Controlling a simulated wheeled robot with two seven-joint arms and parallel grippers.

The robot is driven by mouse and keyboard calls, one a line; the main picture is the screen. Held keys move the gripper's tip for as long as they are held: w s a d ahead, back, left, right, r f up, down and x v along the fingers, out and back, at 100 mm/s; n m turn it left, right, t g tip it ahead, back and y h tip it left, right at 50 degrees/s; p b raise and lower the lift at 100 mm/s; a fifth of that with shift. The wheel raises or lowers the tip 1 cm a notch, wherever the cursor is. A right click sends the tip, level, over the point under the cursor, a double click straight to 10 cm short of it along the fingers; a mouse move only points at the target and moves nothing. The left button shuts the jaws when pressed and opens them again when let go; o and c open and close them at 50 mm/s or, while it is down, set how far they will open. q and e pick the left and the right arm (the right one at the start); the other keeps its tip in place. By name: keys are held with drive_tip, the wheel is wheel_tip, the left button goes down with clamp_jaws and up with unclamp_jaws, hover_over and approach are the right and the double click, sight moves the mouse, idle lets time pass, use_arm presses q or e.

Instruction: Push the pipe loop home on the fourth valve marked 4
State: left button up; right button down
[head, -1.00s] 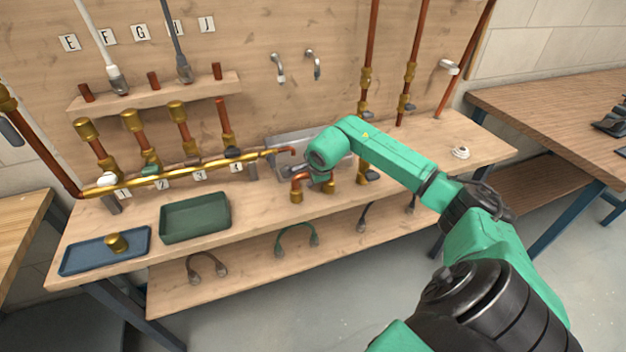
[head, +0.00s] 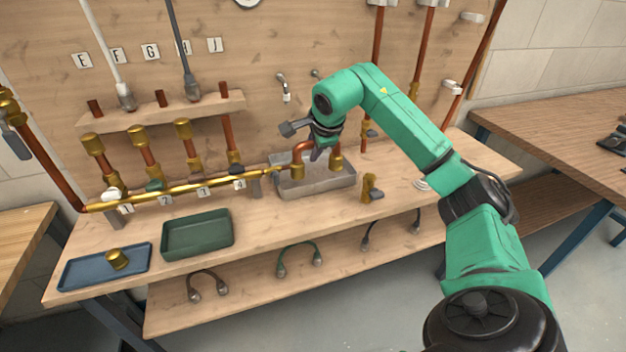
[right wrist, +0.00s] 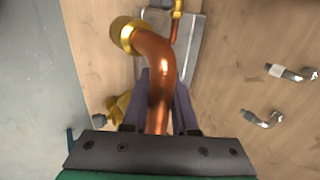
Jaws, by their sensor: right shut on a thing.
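The pipe loop (head: 303,147) is a bent copper pipe with brass ends. My right gripper (head: 317,152) is shut on its copper bend and holds it above the grey basin. In the right wrist view the copper pipe (right wrist: 158,75) runs between the fingers, with one brass end (right wrist: 128,36) showing. The fourth valve (head: 235,169) has a dark handle on the brass manifold, above the label 4 (head: 239,184). A copper pipe (head: 228,138) with an open top rises from it. The loop is apart from it, to its right. My left gripper is out of view.
The grey basin (head: 330,188) lies under the loop. A brass valve fitting (head: 369,187) stands right of it. A green tray (head: 197,236) and a blue tray (head: 80,272) holding a brass cap (head: 117,259) are at the front left. A shelf (head: 180,105) with pipe stubs hangs above the valves.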

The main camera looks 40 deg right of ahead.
wheel_tip(320, 180, up, 10)
drive_tip(key=p, duration=0.5)
drive_tip(key=shift+p, duration=0.4)
drive_tip(key=shift+f, duration=0.2)
